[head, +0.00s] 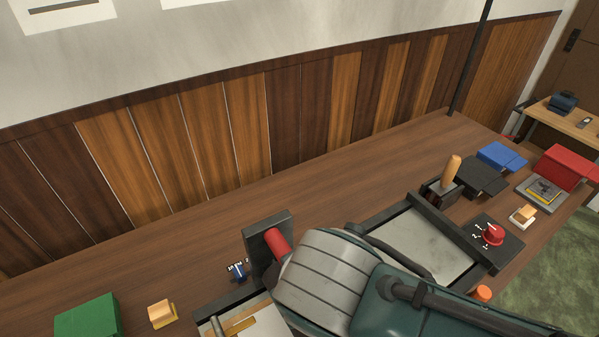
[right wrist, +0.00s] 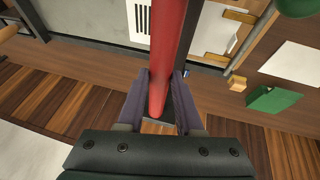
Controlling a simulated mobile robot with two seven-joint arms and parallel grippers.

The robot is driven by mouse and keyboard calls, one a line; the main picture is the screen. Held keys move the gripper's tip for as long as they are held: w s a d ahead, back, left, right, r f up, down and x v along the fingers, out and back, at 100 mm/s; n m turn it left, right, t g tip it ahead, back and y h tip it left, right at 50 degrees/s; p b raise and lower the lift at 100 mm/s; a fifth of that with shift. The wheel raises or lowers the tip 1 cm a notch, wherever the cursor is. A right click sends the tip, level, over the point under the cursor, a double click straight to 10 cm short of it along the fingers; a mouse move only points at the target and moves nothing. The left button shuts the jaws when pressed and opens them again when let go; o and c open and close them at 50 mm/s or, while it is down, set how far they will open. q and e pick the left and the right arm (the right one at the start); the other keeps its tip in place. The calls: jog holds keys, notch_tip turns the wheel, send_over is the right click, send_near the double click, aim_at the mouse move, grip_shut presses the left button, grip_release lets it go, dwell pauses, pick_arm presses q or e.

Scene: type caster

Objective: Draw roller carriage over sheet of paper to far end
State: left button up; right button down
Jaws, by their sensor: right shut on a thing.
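The roller carriage shows as a dark upright block (head: 262,238) with a red handle (head: 277,243) at the left of the press bed (head: 425,247). In the right wrist view, the red handle (right wrist: 168,45) runs between the purple fingers of my right gripper (right wrist: 163,78), which is shut on it. My right forearm covers the gripper fingers and the near part of the bed in the head view. A white sheet with black stripes (right wrist: 143,18) lies on the grey bed beside the handle in the wrist view. My left gripper is not in view.
A green box (head: 88,318) and a small wooden block (head: 162,313) stand at the left. A wooden-handled lever (head: 451,170), a red knob (head: 493,235), a blue box (head: 497,157) and a red box (head: 563,167) stand at the right.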

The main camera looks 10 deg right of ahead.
jog(key=shift+s+a, duration=0.1)
jog(key=shift+a, duration=0.1)
jog(key=c, duration=0.6)
grip_release()
jog(key=shift+a, duration=0.1)
jog(key=shift+r, duration=0.15)
jog(key=p+v, duration=0.2)
jog(key=v, duration=0.7)
jog(key=shift+s+r, duration=0.2)
